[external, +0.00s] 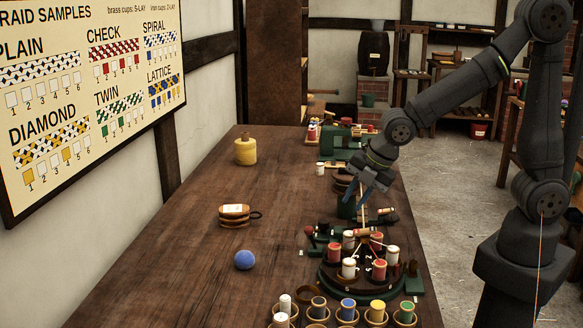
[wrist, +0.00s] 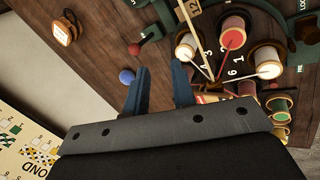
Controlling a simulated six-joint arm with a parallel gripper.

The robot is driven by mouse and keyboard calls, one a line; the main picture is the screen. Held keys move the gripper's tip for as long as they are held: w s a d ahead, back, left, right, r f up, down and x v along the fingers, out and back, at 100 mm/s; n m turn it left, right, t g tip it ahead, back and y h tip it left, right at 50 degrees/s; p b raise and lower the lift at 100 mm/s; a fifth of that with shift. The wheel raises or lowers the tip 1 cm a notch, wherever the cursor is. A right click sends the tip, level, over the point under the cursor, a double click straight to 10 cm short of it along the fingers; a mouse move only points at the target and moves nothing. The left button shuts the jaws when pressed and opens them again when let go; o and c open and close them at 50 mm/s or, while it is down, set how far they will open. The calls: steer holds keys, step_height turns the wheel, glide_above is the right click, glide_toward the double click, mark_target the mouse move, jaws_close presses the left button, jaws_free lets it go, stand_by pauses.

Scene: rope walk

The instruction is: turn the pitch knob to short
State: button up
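I cannot make out the pitch knob or a "short" mark for certain in either view. The braiding machine has a dark round plate (external: 333,280) with numbers and red and white bobbins around it, and the plate also shows in the wrist view (wrist: 216,62). A red ball-ended lever (external: 310,231) is at its left side, seen too in the wrist view (wrist: 134,48). My gripper (external: 362,190) is above the far side of the machine, pointing down. In the wrist view its two blue fingers (wrist: 160,82) are apart with nothing held between them.
A blue ball (external: 244,260), a wooden coil or cup with a tag (external: 235,215) and a yellow pot (external: 245,151) stand left on the table. Several bobbin cups (external: 347,313) line the near edge. A green device (external: 338,138) stands behind.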

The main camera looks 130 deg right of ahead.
steer(key=o, duration=0.5)
steer(key=d+m, duration=0.2)
steer(key=d+r+m+g+y, duration=0.1)
steer(key=d+m, duration=0.1)
steer(key=m, duration=0.1)
steer(key=d+r+m, duration=0.1)
steer(key=d+m, duration=0.2)
steer(key=shift+s+d+g, duration=0.1)
steer(key=shift+s+g, duration=0.05)
steer(key=shift+g, duration=0.25)
steer(key=shift+o, duration=0.2)
step_height(320, 180, up, 3)
steer(key=m+g+y, duration=0.1)
steer(key=m+y, duration=0.2)
steer(key=m, duration=0.7)
glide_above(323, 221)
step_height(323, 221, down, 18)
steer(key=shift+r, duration=0.2)
steer(key=c, duration=1)
